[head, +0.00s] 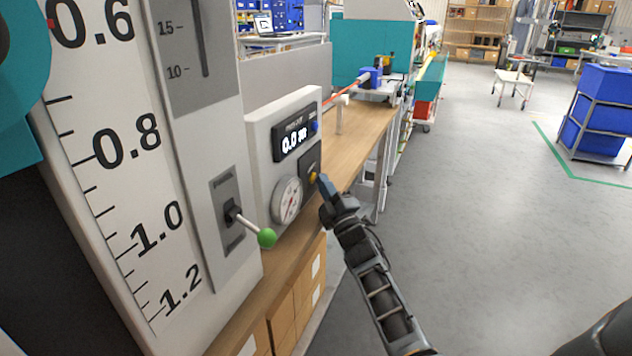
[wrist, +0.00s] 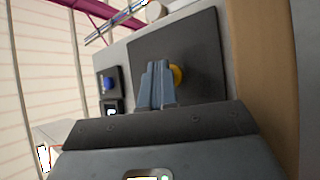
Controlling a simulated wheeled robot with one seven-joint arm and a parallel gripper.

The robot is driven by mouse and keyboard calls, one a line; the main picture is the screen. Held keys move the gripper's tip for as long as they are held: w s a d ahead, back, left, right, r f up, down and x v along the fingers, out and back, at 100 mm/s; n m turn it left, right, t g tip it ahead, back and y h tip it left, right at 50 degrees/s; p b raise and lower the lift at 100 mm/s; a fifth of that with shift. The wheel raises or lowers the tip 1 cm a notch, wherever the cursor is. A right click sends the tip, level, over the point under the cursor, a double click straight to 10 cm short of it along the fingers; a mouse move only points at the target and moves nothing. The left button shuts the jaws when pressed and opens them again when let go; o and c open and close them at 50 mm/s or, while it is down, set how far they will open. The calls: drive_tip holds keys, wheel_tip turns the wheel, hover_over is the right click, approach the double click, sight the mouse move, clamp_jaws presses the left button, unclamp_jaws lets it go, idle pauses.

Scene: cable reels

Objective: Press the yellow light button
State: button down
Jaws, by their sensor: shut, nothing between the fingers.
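The yellow button (head: 313,176) sits on a dark square plate (head: 308,160) on the front of a pale instrument box (head: 255,140). In the wrist view the yellow button (wrist: 178,75) shows partly behind my fingertips, on the dark plate (wrist: 205,50). My gripper (head: 324,184) is shut and empty, with its fingertips right at the button in the head view. In the wrist view my gripper (wrist: 157,70) covers the button's left part. I cannot tell whether the tips touch it.
A display (head: 294,138) with a blue button (head: 314,126) is above the plate. A round dial (head: 287,200) and a green-knobbed lever (head: 266,237) stand to the left. A wooden bench (head: 365,125) runs behind the box. Open grey floor (head: 470,200) lies to the right.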

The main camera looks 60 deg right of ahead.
idle(0.4)
drive_tip(key=shift+s, duration=0.35)
drive_tip(key=s+p, duration=0.2)
drive_tip(key=s, duration=0.4)
drive_tip(key=shift+d+p, duration=0.25)
drive_tip(key=shift+p, duration=0.1)
